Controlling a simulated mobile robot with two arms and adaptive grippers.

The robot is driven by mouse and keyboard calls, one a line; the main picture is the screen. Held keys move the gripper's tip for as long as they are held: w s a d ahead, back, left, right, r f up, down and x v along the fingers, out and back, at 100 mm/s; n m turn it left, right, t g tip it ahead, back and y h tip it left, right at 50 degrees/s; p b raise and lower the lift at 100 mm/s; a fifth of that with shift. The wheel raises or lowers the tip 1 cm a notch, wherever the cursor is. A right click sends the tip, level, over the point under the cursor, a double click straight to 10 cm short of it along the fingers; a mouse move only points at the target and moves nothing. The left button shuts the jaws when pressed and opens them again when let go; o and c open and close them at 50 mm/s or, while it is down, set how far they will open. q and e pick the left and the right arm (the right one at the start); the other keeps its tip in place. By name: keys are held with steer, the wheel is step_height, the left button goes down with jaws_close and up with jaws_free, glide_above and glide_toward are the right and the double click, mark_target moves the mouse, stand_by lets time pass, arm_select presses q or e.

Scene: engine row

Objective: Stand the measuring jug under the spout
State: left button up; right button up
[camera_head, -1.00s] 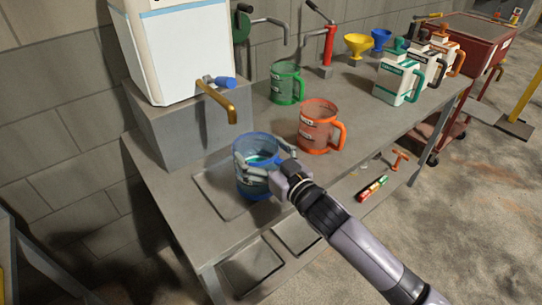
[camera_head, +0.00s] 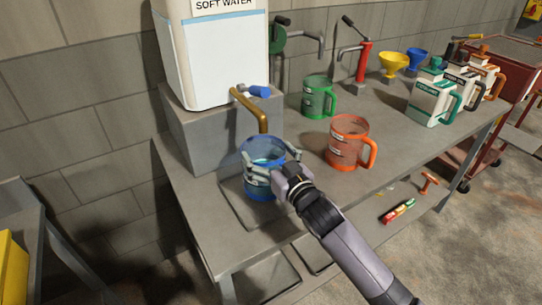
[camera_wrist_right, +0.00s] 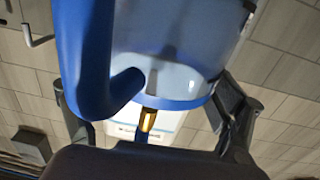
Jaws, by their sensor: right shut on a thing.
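The blue see-through measuring jug (camera_head: 258,190) is upright at the front of the bench, over or on the recessed tray (camera_head: 235,206). My right gripper (camera_head: 272,168) is shut on it, with fingers on either side of its body. The brass spout (camera_head: 263,122) comes from the white soft water tank (camera_head: 215,55) and has a blue tap handle. Its tip shows at the jug's far rim in the head view; the exact gap is unclear. The wrist view shows the jug (camera_wrist_right: 180,50), its handle (camera_wrist_right: 90,55) and the spout (camera_wrist_right: 148,120) beyond. My left gripper is out of view.
An orange jug (camera_head: 346,145) stands just right of the blue one, and a green jug (camera_head: 317,97) behind. A grey block (camera_head: 205,130) carries the tank. Several white containers and two funnels stand farther right. A red trolley (camera_head: 490,75) is beyond the bench.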

steer(key=shift+f+b, duration=0.3)
steer(key=shift+f, duration=0.05)
stand_by(0.6)
steer(key=o, duration=1.8)
steer(key=shift+c, duration=0.2)
steer(key=shift+s, duration=0.1)
steer(key=shift+f, duration=0.3)
steer(key=v, duration=1.2)
steer(key=shift+r, duration=0.15)
